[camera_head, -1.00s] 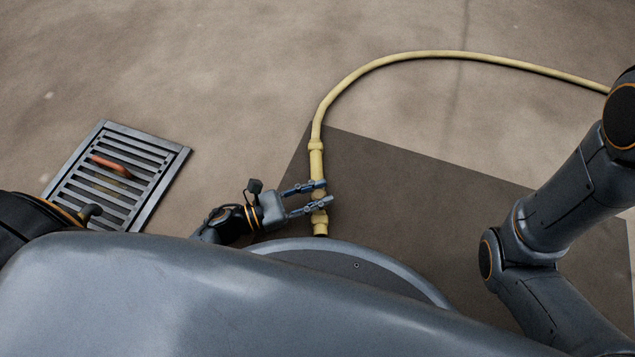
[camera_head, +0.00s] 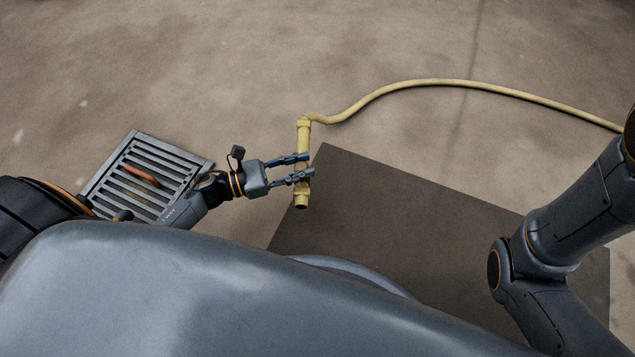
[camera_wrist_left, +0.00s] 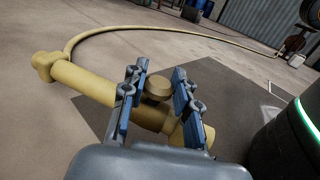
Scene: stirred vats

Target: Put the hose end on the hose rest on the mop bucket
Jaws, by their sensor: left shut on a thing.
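The yellow hose end (camera_head: 302,140) is a thick straight pipe with collars, held between the fingers of my left gripper (camera_head: 304,167). In the left wrist view the hose end (camera_wrist_left: 84,82) lies across between the blue-padded fingers (camera_wrist_left: 158,105), which are shut on it. It appears lifted above the floor. The yellow hose (camera_head: 430,82) bends at the far end of the pipe and runs off to the right. The mop bucket and its hose rest cannot be made out in these frames. My right gripper is out of view; only its arm shows at the right.
A dark mat (camera_head: 400,215) covers the floor ahead. In the left wrist view, drums (camera_wrist_left: 193,10) stand at the back.

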